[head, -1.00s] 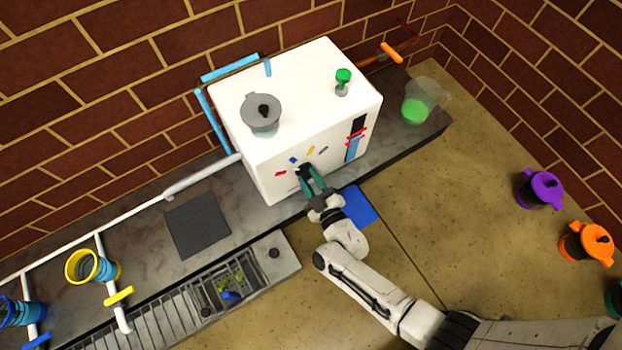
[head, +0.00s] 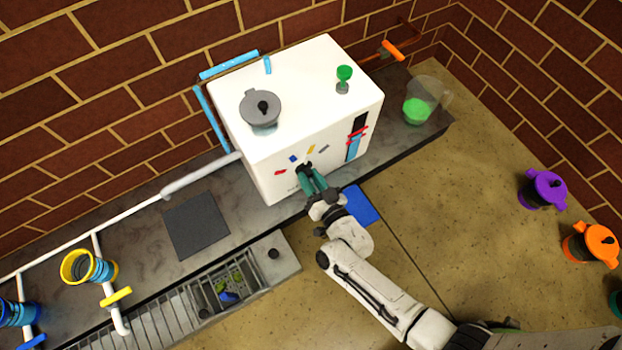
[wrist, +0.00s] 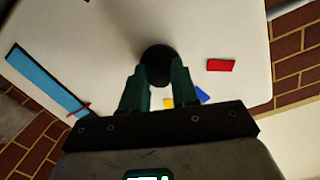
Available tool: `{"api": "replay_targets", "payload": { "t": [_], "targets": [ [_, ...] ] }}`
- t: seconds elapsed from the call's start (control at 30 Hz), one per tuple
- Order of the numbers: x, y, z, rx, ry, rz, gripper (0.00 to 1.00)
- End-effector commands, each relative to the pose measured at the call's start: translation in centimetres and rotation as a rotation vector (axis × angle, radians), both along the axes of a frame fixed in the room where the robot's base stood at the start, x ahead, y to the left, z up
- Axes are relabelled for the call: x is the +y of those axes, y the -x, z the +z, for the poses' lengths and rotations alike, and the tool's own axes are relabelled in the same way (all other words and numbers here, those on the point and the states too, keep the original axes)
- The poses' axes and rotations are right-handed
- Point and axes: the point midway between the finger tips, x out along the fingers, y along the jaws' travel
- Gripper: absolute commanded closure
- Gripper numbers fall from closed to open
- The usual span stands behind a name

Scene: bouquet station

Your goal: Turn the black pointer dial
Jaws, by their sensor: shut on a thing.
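The black pointer dial (head: 304,167) is on the front face of the white box (head: 262,176), amid several coloured marks. In the wrist view the dial (wrist: 158,62) is a dark round knob between my fingertips. My gripper (head: 311,178) is shut on the dial; its green fingers also show in the wrist view (wrist: 157,82), one on each side of the knob. Red (wrist: 221,65), blue (wrist: 203,96) and yellow (wrist: 168,103) marks lie around the dial. The direction of the pointer is hidden by my fingers.
The box stands on a dark counter (head: 405,145). A grey lidded pot (head: 260,112) and a green knob (head: 344,73) are on its top. A jug with green liquid (head: 420,103) stands to its right. A blue mat (head: 360,206) lies below my gripper. Drain grating (head: 180,310) is at lower left.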

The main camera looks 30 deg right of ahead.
Motion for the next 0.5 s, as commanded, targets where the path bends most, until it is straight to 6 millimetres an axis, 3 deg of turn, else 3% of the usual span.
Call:
{"api": "replay_targets", "payload": {
  "t": [0.5],
  "targets": [
    [0.01, 0.02, -0.06, 0.002, -0.162, 0.001, 1.00]
  ]
}}
